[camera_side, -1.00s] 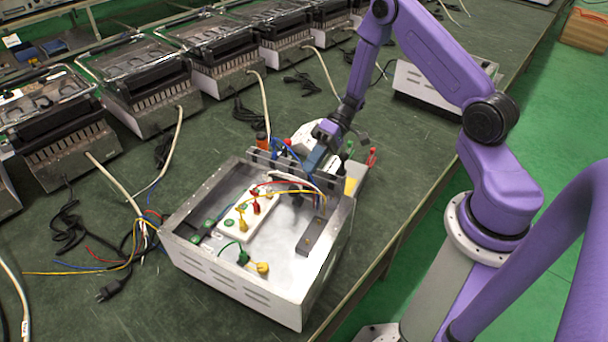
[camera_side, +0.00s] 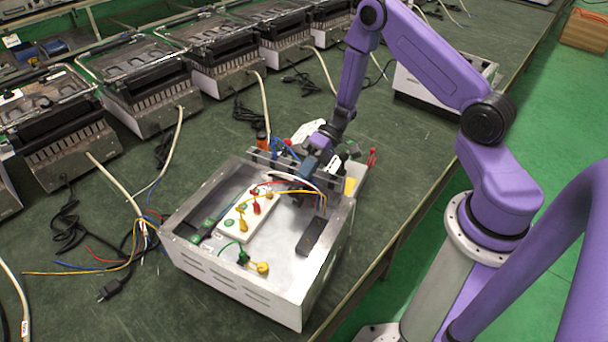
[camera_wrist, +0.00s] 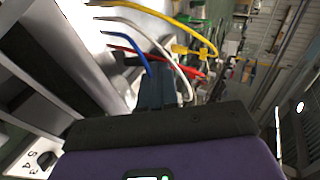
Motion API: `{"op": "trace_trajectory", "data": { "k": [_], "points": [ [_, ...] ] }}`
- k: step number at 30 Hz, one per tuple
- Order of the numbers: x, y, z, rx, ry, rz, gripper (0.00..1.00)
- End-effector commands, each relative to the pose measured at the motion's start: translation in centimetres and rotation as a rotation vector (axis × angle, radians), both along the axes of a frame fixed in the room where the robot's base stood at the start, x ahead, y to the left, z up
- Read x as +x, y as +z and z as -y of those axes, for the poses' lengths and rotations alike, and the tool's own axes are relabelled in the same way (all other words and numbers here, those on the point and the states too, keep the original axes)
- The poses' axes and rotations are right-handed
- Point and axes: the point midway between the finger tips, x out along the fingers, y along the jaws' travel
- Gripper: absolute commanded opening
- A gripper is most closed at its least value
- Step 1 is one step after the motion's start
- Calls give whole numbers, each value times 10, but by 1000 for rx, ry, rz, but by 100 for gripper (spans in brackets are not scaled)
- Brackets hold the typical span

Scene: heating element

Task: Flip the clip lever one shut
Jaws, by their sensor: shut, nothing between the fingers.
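An open metal box (camera_side: 235,282) stands on the bench in the side view. My gripper (camera_side: 304,178) is shut and empty, pointing down at the box's back wall near the ends of several coloured wires. In the wrist view its blue-grey fingers (camera_wrist: 158,90) are together, close to the blue, white, red and yellow wires (camera_wrist: 185,65). The clip levers cannot be made out, as my gripper and the wires cover that part. I cannot tell whether the fingers touch a lever.
A white terminal block (camera_side: 248,215) with red and yellow connectors and a dark bar (camera_side: 311,236) are inside the box. Red-handled tools (camera_side: 371,158) lie behind it to the right. Several grill units (camera_side: 140,85) line the back left. Loose cables lie left of the box.

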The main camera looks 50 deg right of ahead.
Motion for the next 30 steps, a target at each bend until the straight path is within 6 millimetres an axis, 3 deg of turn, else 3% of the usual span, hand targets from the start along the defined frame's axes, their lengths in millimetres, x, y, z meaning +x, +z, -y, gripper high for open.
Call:
{"op": "trace_trajectory", "data": {
  "k": [21, 30],
  "points": [
    [-13, -5, -50, -571, 7, 145, 0],
    [-17, -17, -66, -570, 3, 141, 0]
  ]
}}
